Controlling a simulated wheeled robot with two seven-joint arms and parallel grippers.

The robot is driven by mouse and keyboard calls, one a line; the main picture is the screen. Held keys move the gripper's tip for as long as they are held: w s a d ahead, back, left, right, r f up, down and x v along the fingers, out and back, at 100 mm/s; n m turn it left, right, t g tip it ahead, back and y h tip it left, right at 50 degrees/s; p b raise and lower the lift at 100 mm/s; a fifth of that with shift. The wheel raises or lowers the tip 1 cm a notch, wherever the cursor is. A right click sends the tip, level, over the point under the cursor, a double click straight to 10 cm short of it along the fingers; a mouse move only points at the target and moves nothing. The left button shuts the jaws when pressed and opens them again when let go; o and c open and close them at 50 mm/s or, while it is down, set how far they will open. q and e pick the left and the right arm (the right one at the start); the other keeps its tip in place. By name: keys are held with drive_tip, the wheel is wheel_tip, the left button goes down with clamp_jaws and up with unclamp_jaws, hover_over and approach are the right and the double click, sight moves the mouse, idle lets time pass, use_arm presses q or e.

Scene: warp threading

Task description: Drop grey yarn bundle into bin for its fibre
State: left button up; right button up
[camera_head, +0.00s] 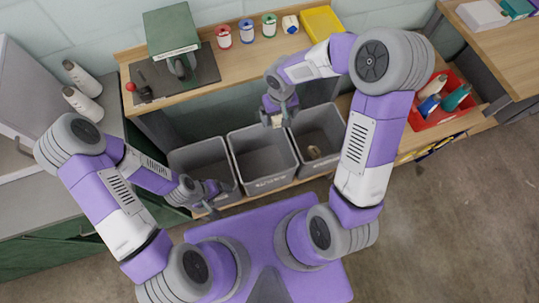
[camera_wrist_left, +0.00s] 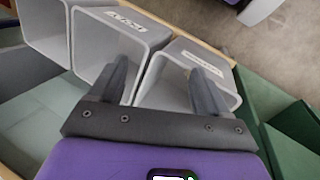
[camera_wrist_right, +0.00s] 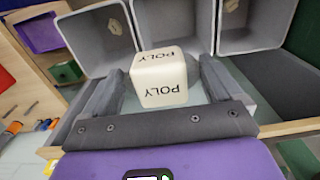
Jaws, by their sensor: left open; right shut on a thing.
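My right gripper (camera_head: 277,112) is shut on a pale, off-white cube-shaped bundle (camera_wrist_right: 160,78) marked POLY on two faces. In the head view it hangs near the back edges of the middle bin (camera_head: 263,183) and right bin (camera_head: 320,177). The left bin (camera_head: 176,158) stands beside them. All three bins are grey and open-topped; a small tan item (camera_head: 314,152) lies in the right one. My left gripper (camera_wrist_left: 160,80) is open and empty, in front of the bins.
A wooden shelf behind the bins carries a green machine (camera_head: 172,30), several spools and a yellow tray (camera_head: 322,22). A red crate (camera_head: 440,100) with bottle-like cones stands at right. The floor at lower right is clear.

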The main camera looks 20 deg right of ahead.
use_arm(q)
drive_tip(key=o, duration=0.4)
wheel_tip(320, 180, down, 15)
drive_tip(key=b, duration=1.3)
drive_tip(key=shift+r+b, duration=0.15)
drive_tip(key=shift+b, duration=0.15)
drive_tip(key=shift+c, duration=0.2)
use_arm(e)
drive_tip(key=w+a+f+n+b, duration=0.1)
drive_tip(key=w+f+b, duration=0.1)
drive_tip(key=f, duration=1.2)
drive_tip(key=w+a+f+n+b, duration=0.1)
drive_tip(key=w+f, duration=0.3)
drive_tip(key=f, duration=1.1)
drive_tip(key=shift+a+f+n+b, duration=0.3)
drive_tip(key=shift+a+n+b, duration=0.1)
drive_tip(key=shift+a+n, duration=0.15)
drive_tip(key=o, duration=0.7)
use_arm(q)
drive_tip(key=f+p, duration=0.1)
drive_tip(key=p, duration=0.1)
drive_tip(key=shift+p, duration=0.4)
use_arm(e)
wheel_tip(320, 180, up, 8)
drive_tip(key=shift+f, duration=0.15)
